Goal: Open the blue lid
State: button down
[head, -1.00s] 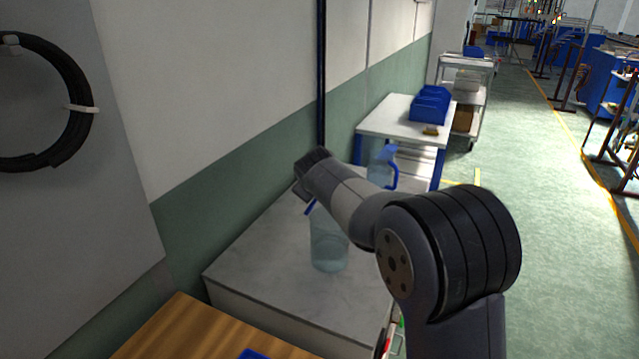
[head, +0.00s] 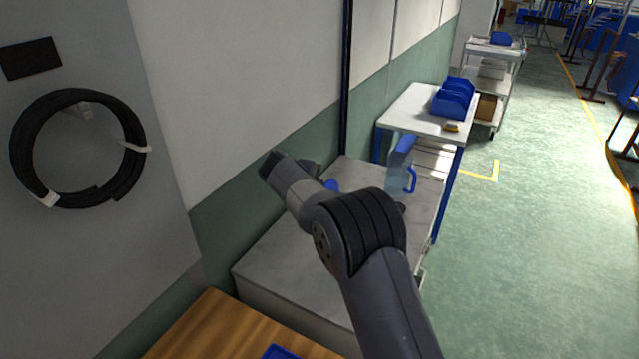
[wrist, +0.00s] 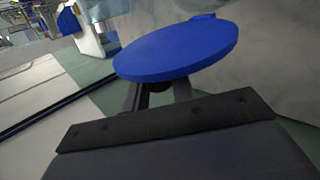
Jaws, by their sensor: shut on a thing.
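A round blue lid (wrist: 178,48) fills the upper middle of the wrist view, its flat face showing. My gripper (wrist: 160,92) is shut on it, with the two dark fingers reaching under its near edge. In the head view a small bit of the blue lid (head: 331,185) shows beside my wrist; my fingertips are hidden there behind the arm. The clear container seen earlier on the grey counter is now hidden behind my arm, so I cannot tell how the lid sits relative to it.
A clear jug with a blue top and handle (head: 400,168) stands behind, on the grey counter (head: 285,262). A white table (head: 405,112) with blue bins (head: 453,98) is beyond. A wall runs along the left; a wooden surface (head: 215,330) is at the front.

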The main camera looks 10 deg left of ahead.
jog(key=shift+f, duration=0.15)
jog(key=c, duration=1.2)
grip_release()
jog(key=shift+c, duration=0.2)
jog(key=b+v, duration=0.2)
jog(key=v, duration=0.8)
jog(key=shift+s+r, duration=0.25)
jog(key=shift+r, duration=0.05)
jog(key=shift+a, duration=0.15)
